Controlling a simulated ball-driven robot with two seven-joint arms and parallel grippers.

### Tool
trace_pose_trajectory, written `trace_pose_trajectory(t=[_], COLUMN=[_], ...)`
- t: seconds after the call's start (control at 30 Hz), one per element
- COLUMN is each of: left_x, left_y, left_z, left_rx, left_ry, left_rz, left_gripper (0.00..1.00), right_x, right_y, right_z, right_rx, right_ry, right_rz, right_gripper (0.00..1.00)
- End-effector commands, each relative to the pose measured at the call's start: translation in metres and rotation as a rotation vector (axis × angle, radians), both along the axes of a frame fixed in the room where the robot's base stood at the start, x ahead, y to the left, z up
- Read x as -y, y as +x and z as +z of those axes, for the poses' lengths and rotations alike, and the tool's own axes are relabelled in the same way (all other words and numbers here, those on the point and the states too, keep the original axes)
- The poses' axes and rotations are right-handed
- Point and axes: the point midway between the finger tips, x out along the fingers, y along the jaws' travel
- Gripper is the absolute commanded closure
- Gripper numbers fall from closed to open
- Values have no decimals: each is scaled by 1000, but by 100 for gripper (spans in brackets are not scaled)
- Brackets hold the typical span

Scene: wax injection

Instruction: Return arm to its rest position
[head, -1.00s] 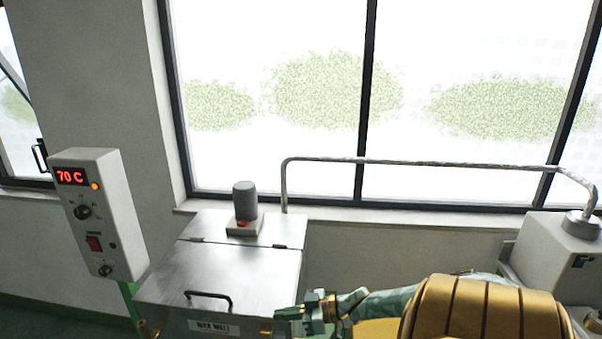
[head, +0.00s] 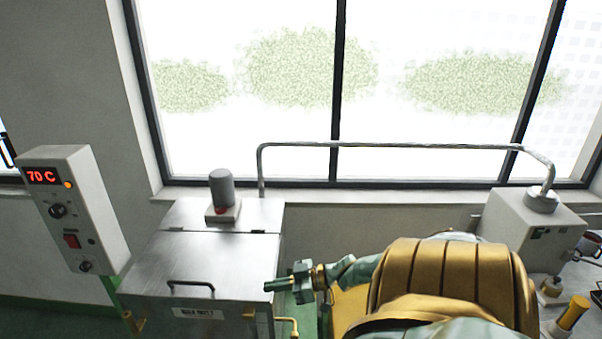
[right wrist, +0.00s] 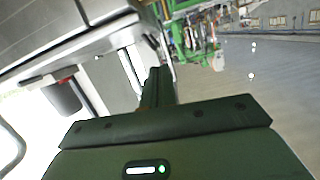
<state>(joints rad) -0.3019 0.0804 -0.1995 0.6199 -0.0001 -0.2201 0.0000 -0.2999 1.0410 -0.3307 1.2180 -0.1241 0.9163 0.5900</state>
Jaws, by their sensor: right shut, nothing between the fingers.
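My right arm, with its gold-banded sleeve, reaches in from the lower right in the head view. Its gripper (head: 277,286) is shut and empty, pointing left, in front of the right side of the metal wax melter. In the right wrist view the shut fingers (right wrist: 154,85) show as one dark column with nothing held. My left gripper is not in view.
The wax melter (head: 204,263) has a closed lid with a black handle. A control box (head: 75,212) reading 70 C stands left. A pipe (head: 390,146) runs to a white machine (head: 520,225) at right. Windows close off the back.

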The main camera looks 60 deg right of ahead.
Motion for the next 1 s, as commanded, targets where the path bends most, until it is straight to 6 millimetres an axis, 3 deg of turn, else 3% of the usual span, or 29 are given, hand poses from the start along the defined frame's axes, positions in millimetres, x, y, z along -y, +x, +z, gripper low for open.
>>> trace_pose_trajectory(t=[0.1,0.3,0.73,0.8,0.87,0.97,1.0], left_x=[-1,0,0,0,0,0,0], left_y=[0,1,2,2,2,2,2], left_z=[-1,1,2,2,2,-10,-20], left_rx=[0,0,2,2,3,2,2], left_ry=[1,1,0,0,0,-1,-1], left_rz=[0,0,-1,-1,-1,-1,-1], left_gripper=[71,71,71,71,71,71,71], right_x=[13,28,34,44,68,104,114], right_y=[-27,-54,-62,-64,-72,-108,-126], right_z=[4,13,13,-1,-23,-90,-124], right_rx=[-4,1,6,-18,-73,-209,-273], right_ry=[1,4,-43,-157,-320,-560,-635], right_rz=[1,0,1,-8,-34,-113,-144], right_gripper=[100,100,100,100,100,100,100])
